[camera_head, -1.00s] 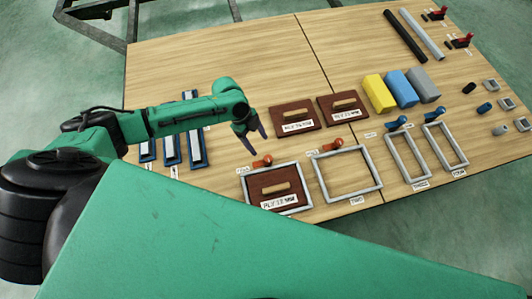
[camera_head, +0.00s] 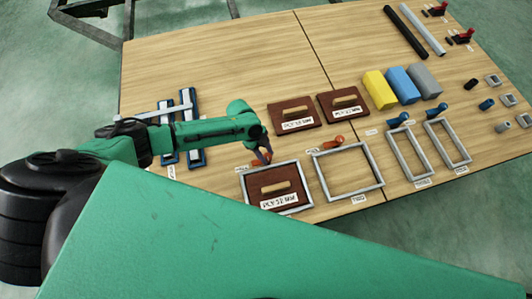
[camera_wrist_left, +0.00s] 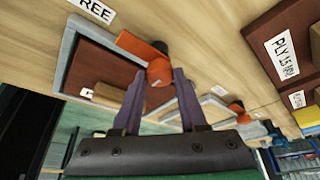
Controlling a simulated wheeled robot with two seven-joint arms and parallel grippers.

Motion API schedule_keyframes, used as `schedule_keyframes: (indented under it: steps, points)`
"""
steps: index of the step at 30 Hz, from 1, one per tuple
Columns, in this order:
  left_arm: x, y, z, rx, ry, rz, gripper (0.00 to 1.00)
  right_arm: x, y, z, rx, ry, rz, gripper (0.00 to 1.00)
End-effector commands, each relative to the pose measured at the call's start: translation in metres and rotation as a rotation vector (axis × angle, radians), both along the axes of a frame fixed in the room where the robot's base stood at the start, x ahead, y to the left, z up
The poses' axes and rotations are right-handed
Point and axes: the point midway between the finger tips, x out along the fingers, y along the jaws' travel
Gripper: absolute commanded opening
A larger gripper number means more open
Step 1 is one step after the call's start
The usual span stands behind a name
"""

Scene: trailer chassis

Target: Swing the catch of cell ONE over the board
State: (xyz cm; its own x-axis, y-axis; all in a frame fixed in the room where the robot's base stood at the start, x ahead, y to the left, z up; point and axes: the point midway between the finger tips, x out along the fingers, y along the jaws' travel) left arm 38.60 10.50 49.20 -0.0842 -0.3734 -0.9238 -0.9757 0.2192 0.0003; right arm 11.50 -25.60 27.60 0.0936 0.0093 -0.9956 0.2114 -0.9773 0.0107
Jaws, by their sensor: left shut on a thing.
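Cell ONE is a grey frame (camera_head: 308,188) near the front of the table. A dark red-brown board (camera_head: 262,185) with a wooden handle, labelled PLY 12 MM, lies inside it. Its orange catch (camera_wrist_left: 133,43) is at the frame's back edge. My left gripper (camera_wrist_left: 160,82) is shut on the catch's orange knob, its purple fingers on either side. In the head view my left gripper (camera_head: 265,156) partly hides the catch, and I cannot tell there whether the catch reaches over the board. My right gripper is not in view.
To the right stand an empty grey frame (camera_head: 378,170) with an orange catch (camera_head: 333,143) and two narrower frames with blue catches. Two more boards (camera_head: 294,116) (camera_head: 341,104) lie behind. Yellow, blue and grey blocks sit farther right. The back left table is clear.

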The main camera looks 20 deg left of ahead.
Motion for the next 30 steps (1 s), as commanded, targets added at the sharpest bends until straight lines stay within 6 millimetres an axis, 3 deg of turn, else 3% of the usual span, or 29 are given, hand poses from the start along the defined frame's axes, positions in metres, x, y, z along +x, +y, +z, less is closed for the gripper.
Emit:
schedule_keyframes:
  steps: [14, 30]
  points:
    - [-0.002, 0.0, 0.003, 0.001, 0.003, 0.141, 0.0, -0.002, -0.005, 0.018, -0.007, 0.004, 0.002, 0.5]
    - [-0.006, -0.001, 0.004, 0.0, 0.005, 0.625, 0.0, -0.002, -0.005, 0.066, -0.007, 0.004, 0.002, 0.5]
